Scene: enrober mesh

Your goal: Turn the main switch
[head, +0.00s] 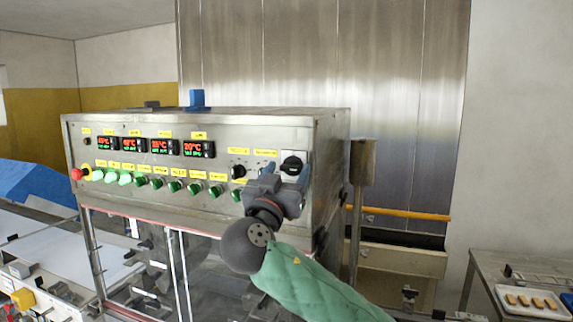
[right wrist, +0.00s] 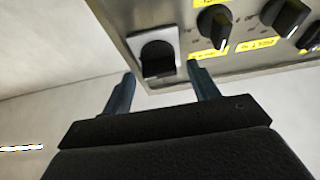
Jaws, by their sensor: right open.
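The main switch is a black rotary knob (head: 291,164) on a pale square plate at the right end of the control panel. It also shows in the right wrist view (right wrist: 158,54), just beyond the fingertips. My right gripper (head: 286,174) is open and empty in front of the panel's right end. Its two blue-grey fingers (right wrist: 161,74) point at the switch, one towards each side of the plate. The knob appears between and slightly above the fingertips in the right wrist view. I cannot see any contact. My left gripper is not in view.
The steel control panel (head: 222,141) carries smaller black knobs (right wrist: 213,25) beside the switch, lit displays (head: 150,146), several green buttons and a red emergency button (head: 77,174). A tray of small bars (head: 530,302) stands at the far right.

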